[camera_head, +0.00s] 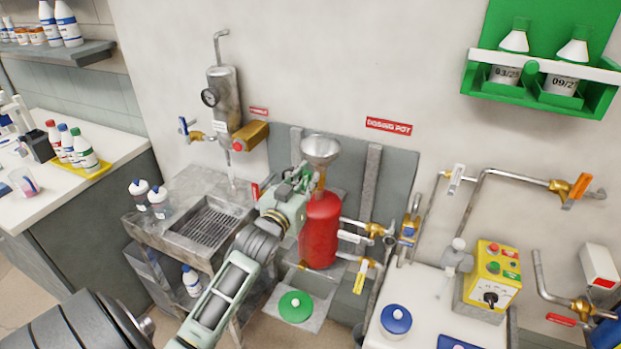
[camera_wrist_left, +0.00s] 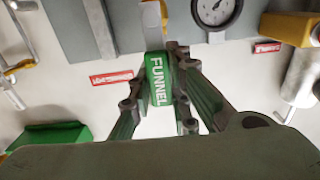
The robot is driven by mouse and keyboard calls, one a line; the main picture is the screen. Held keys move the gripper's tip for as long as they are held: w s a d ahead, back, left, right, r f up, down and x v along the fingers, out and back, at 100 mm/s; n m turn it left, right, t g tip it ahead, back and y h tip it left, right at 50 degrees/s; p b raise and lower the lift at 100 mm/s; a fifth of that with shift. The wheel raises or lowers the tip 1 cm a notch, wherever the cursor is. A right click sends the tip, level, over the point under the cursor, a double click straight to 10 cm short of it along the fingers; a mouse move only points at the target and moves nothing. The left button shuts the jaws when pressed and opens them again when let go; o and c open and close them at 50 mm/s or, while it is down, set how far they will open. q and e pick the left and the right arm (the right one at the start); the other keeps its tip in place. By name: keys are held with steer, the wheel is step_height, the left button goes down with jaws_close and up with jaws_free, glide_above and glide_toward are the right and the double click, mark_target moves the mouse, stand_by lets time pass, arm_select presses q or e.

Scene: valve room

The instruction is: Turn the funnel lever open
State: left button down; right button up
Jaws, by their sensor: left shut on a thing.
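The green lever marked FUNNEL (camera_wrist_left: 158,80) shows in the left wrist view between the fingers of my left gripper (camera_wrist_left: 165,55), which is shut on it. In the head view my left gripper (camera_head: 303,176) is just left of the funnel's neck, and the lever there is mostly hidden by the fingers. The metal funnel (camera_head: 320,150) stands upright on top of the red dosing pot (camera_head: 320,228). The lever's exact angle to the pipe is hard to tell in the head view. My right gripper is not in view.
Yellow-handled valves (camera_head: 361,276) and pipes are right of the pot. A sink bench (camera_head: 165,235) with bottles stands to the left. A green-lidded container (camera_head: 295,306) is below the pot. A yellow control box (camera_head: 491,275) is at right.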

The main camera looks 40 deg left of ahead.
arm_select(q)
steer(key=shift+a+f+n, duration=0.1)
steer(key=shift+n, duration=0.2)
steer(key=c, duration=1.6)
jaws_free()
steer(key=v, duration=1.2)
steer(key=shift+s+a, duration=0.1)
steer(key=shift+f, duration=0.1)
